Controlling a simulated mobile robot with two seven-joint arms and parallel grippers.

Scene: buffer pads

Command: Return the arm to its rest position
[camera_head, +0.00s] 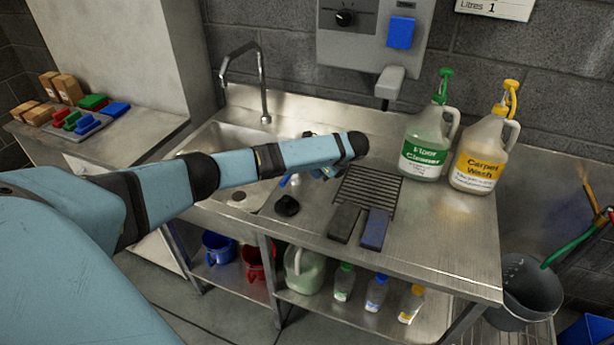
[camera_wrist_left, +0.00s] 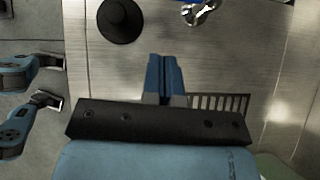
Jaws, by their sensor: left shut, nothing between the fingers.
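My left arm reaches in from the left in the head view, over the front of the sink and the steel counter. Its wrist hides most of my left gripper (camera_head: 325,172), which is above the counter beside the drain grate. In the left wrist view the two blue fingers (camera_wrist_left: 163,75) are closed together with nothing between them. The arm is stretched out, not folded back. My right gripper is not recognisable in either view.
A drain grate (camera_head: 370,190), black round piece (camera_head: 287,206), dark pad (camera_head: 343,222) and blue pad (camera_head: 375,228) lie nearby. Green-labelled (camera_head: 424,150) and yellow-labelled (camera_head: 480,160) jugs stand right. A tap (camera_head: 262,80) rises behind the sink. A grey bucket (camera_head: 525,285) stands right.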

